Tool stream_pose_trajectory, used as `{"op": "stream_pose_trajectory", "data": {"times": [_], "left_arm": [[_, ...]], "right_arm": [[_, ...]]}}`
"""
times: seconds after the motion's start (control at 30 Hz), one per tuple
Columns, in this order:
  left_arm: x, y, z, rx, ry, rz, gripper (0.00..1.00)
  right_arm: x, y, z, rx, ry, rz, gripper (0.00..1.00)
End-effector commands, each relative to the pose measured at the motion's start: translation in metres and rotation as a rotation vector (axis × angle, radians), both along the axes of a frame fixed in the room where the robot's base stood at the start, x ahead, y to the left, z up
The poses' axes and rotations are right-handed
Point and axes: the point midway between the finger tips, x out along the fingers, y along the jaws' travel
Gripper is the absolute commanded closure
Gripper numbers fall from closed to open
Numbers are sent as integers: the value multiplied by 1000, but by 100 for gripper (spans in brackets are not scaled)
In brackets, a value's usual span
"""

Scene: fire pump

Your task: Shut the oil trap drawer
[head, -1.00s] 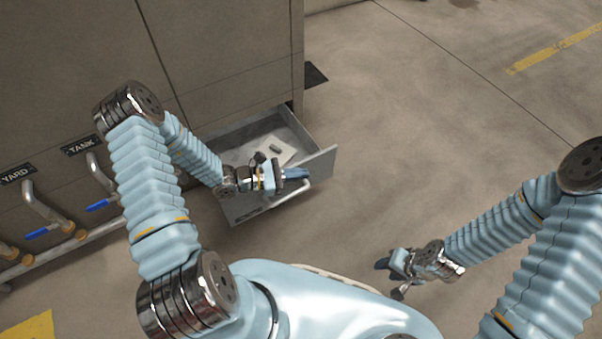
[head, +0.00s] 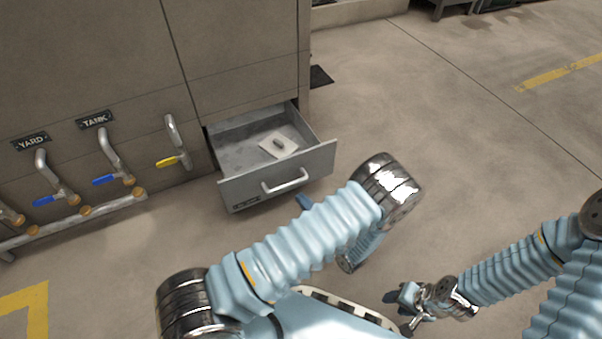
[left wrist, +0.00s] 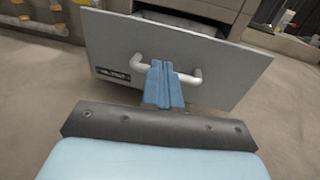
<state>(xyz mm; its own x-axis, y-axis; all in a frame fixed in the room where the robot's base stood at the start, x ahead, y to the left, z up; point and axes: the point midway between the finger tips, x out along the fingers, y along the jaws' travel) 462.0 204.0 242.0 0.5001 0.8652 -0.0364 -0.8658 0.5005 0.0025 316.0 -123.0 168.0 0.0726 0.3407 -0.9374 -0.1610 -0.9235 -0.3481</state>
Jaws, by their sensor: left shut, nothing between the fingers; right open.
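The oil trap drawer (head: 243,188) is pulled out from the bottom of the brown cabinet, with its grey front panel towards me. A flat pale plate with a dark knob (head: 279,144) lies inside it. The bar handle (head: 286,181) crosses the front panel. My left gripper (head: 304,201) is shut and empty in front of the drawer, mostly hidden by my own arm. In the left wrist view its blue fingers (left wrist: 164,85) are together and point at the drawer front (left wrist: 130,42), overlapping the handle in the picture; contact cannot be told. My right gripper (head: 398,298) is open and empty, low at the right.
Pipes with blue levers (head: 104,180) and a yellow lever (head: 168,161) stand left of the drawer, below the YARD and TANK labels. A dark mat (head: 320,76) lies beside the cabinet. The floor to the right of the drawer is clear.

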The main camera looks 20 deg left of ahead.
Motion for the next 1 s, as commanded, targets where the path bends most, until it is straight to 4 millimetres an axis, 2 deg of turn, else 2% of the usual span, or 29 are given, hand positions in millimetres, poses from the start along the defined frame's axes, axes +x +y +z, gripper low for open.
{"op": "stream_pose_trajectory", "data": {"times": [0.03, 0.1, 0.23, 0.37, 0.7, 1.0], "left_arm": [[12, -13, 2, 15, -11, -82, 100], [23, -25, 5, 26, -22, -154, 100], [32, -25, 6, 31, -27, -187, 100], [44, -10, 6, 31, -26, -183, 100], [91, 46, 5, 29, -25, -180, 100], [114, 73, 5, 29, -23, -181, 100]], "right_arm": [[0, 0, -2, 0, 0, 0, 56], [0, 0, -2, 1, 0, 0, 56], [0, 0, -3, 1, -1, 1, 56], [0, 0, -5, 1, -1, 1, 56], [1, 0, -14, 0, -3, -1, 56], [1, 0, -19, -1, -4, -1, 56]]}}
